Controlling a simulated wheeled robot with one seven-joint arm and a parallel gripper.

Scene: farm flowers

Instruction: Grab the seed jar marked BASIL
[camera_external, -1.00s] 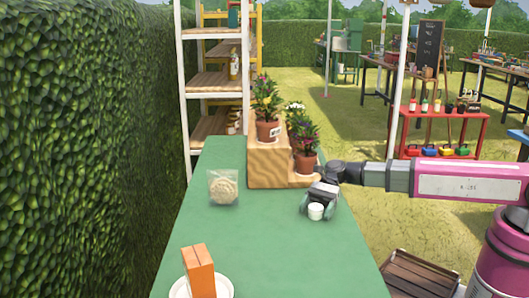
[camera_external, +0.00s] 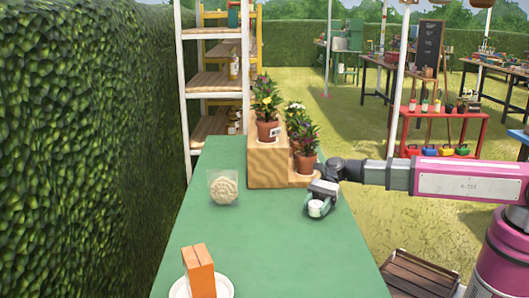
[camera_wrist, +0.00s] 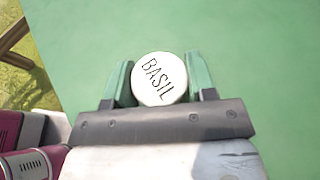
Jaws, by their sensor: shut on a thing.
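The seed jar (camera_wrist: 158,80) shows its round white lid with BASIL in dark letters, between two green fingers in the wrist view. In the external view the jar (camera_external: 316,209) is a small white shape on the right side of the green table (camera_external: 250,245). My gripper (camera_wrist: 160,82) is shut on the jar, one finger on each side; it also shows in the external view (camera_external: 319,206). The jar's body is hidden under its lid and the fingers. I cannot tell whether the jar touches the table.
A stepped wooden stand (camera_external: 267,166) with several potted flowers is just behind my gripper. A clear packet with a round pale thing (camera_external: 223,188) lies to the left. The table's middle is clear.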

